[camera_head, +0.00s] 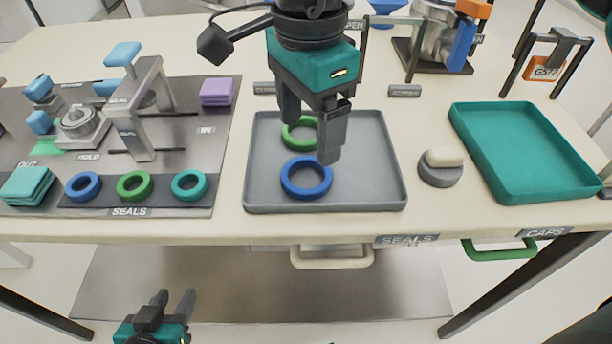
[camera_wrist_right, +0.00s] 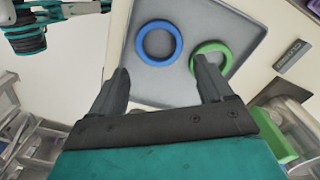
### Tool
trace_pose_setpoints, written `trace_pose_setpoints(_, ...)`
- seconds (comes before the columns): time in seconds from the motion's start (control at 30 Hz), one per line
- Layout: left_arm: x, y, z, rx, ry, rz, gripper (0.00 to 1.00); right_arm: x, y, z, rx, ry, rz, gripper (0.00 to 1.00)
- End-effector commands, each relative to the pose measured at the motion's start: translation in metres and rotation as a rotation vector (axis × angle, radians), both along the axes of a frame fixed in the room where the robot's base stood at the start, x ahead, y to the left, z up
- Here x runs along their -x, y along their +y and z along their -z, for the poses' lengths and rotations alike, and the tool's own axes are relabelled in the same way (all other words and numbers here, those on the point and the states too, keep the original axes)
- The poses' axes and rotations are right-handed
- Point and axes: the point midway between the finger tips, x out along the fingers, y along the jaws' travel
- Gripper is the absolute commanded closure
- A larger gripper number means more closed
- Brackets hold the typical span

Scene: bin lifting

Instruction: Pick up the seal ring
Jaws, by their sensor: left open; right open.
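A blue seal ring (camera_head: 305,194) lies flat near the front of the grey tray (camera_head: 375,200). A green seal ring (camera_head: 286,136) lies behind it in the same tray, partly hidden by my right gripper (camera_head: 309,132). That gripper points down over the tray, open and empty. In the right wrist view the blue ring (camera_wrist_right: 140,46) is between and beyond the fingertips (camera_wrist_right: 164,78), apart from them. The green ring (camera_wrist_right: 222,49) is partly covered by the right-hand finger. My left gripper (camera_head: 173,303) is open and empty, low at bottom left, in front of the table edge.
A board at left holds a blue ring (camera_head: 70,186), a green ring (camera_head: 121,186) and a teal ring (camera_head: 175,185) on a strip marked SEALS, beside a clamp fixture (camera_head: 140,130). Right of the tray are a grey-based stamp-like object (camera_head: 440,175) and a teal bin (camera_head: 520,195).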

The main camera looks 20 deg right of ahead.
Motion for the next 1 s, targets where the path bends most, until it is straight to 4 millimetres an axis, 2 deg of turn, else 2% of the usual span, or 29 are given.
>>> trace_pose_setpoints(0.1, 0.0, 0.0, 0.003, 0.0, 0.0, 0.0, 0.57, 0.0, 0.0, 0.015, 0.0, 0.0, 0.0, 0.2)
trace_pose_setpoints(0.27, 0.0, 0.0, 0.004, 0.0, -0.001, -0.001, 0.57, 0.001, 0.0, 0.026, 0.001, 0.002, -0.001, 0.2)
trace_pose_setpoints(0.5, 0.0, 0.0, 0.009, 0.0, -0.001, -0.001, 0.57, 0.002, 0.003, 0.061, 0.001, 0.002, 0.001, 0.2)
trace_pose_setpoints(0.6, 0.0, 0.0, 0.01, 0.0, 0.0, -0.001, 0.57, 0.002, 0.003, 0.069, -0.001, 0.001, 0.001, 0.2)
trace_pose_setpoints(0.87, 0.0, 0.0, 0.01, 0.0, 0.0, -0.001, 0.57, 0.002, 0.003, 0.072, -0.001, 0.0, 0.0, 0.2)
trace_pose_setpoints(1.0, 0.0, 0.0, 0.01, 0.0, 0.0, -0.001, 0.57, 0.002, 0.003, 0.071, -0.001, 0.0, 0.0, 0.32)
